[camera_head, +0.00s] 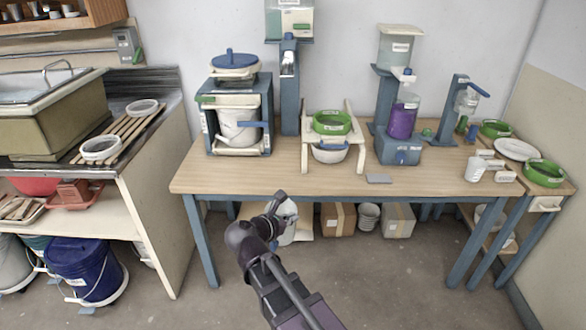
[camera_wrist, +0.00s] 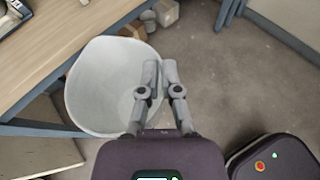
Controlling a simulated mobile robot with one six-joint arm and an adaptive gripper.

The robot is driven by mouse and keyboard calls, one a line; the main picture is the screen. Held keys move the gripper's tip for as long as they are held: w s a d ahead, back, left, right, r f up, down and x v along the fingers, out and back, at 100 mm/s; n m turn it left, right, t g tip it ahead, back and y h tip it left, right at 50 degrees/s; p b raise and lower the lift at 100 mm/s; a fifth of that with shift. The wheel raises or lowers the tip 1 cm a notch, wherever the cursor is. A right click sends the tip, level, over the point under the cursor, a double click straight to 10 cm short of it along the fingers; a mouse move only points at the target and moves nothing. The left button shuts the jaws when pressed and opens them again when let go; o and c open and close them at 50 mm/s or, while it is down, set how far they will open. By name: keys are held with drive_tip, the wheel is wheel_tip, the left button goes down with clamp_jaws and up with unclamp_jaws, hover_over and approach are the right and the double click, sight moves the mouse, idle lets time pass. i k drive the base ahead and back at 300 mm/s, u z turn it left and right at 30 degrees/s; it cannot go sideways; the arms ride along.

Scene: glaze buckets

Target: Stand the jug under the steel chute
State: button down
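A white jug (camera_head: 287,222) is at my gripper, in front of the table's front edge and partly hidden by my arm. In the wrist view the jug (camera_wrist: 105,92) shows its wide open mouth and pale inside. My gripper (camera_wrist: 160,68) has its two fingers close together at the jug's right side and appears shut on it; the exact contact is hidden. In the head view my gripper (camera_head: 277,203) is low, short of the tabletop. A small steel-looking chute (camera_head: 288,62) sits on a tall blue post at the back of the table, below a clear hopper.
The wooden table (camera_head: 250,185) has free room along its front left. A blue frame with a white pot (camera_head: 238,125) stands left of the post. A cream stand with a green-rimmed bowl (camera_head: 333,122) is right of it. A purple-filled dispenser (camera_head: 402,120) stands farther right.

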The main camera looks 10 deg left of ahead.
sight(287, 168)
drive_tip(key=u, duration=0.05)
drive_tip(key=i, duration=1)
drive_tip(key=z, duration=0.05)
